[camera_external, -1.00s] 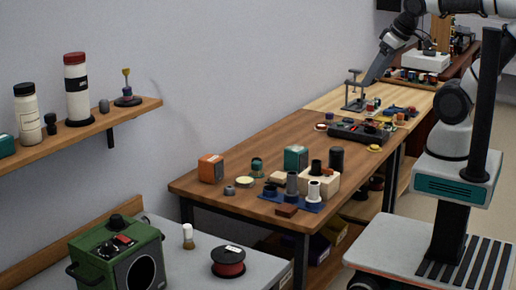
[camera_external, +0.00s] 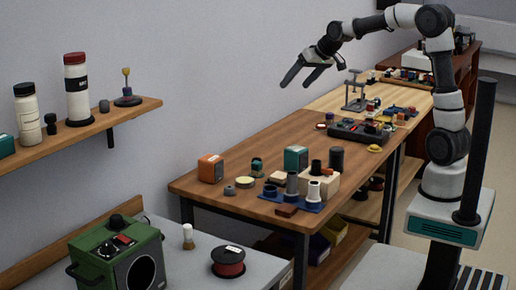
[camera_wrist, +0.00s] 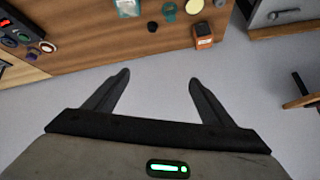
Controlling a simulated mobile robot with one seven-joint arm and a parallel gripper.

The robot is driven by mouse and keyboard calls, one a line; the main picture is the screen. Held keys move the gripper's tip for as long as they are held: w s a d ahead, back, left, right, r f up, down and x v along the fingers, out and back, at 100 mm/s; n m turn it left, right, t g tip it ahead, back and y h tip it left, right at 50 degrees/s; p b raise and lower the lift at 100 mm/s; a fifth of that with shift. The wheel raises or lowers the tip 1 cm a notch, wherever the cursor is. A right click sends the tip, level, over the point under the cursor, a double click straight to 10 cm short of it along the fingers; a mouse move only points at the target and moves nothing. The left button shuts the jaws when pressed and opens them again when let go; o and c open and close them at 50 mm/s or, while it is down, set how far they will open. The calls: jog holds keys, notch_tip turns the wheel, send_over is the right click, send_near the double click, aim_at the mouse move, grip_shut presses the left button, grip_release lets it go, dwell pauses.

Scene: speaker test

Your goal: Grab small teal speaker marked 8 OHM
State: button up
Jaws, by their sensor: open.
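A small teal box (camera_external: 296,158), which looks like a speaker, stands on the brown wooden table among other parts. A pale teal box (camera_wrist: 128,8), probably the same one, is cut by the top edge of the wrist view. No 8 OHM marking is readable. Another teal item (camera_external: 6,145) is cut off at the left end of the wall shelf. My gripper (camera_external: 295,84) is open and empty, high above the table's wall side, well apart from the teal box. Its two spread fingers (camera_wrist: 158,78) show over bare grey in the wrist view.
An orange box (camera_external: 210,168) stands at the table's near left; it also shows in the wrist view (camera_wrist: 203,38). A black tray (camera_external: 358,131) and a stand (camera_external: 355,92) are farther back.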

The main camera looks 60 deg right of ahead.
aim_at(298, 150)
jog(key=w+d+f+g+b, duration=0.1)
jog(key=d+f, duration=0.1)
jog(key=f, duration=0.7)
jog(key=w+d+f+n+g+b, duration=0.1)
jog(key=d+f, duration=0.2)
jog(key=f, duration=0.7)
jog(key=w+d+f+n+g+b, duration=0.1)
jog(key=d+f+b, duration=0.1)
jog(key=f, duration=0.7)
jog(key=shift+d+f+g, duration=0.2)
jog(key=shift+g, duration=0.1)
jog(key=shift+w+d+b+x, duration=0.15)
jog(key=shift+b+x, duration=0.1)
jog(key=shift+x, duration=1.15)
jog(key=shift+w+d+b+x, duration=0.15)
jog(key=shift+w+b+x, duration=0.1)
jog(key=shift+x, duration=1.15)
jog(key=shift+r, duration=0.2)
jog(key=c, duration=1.6)
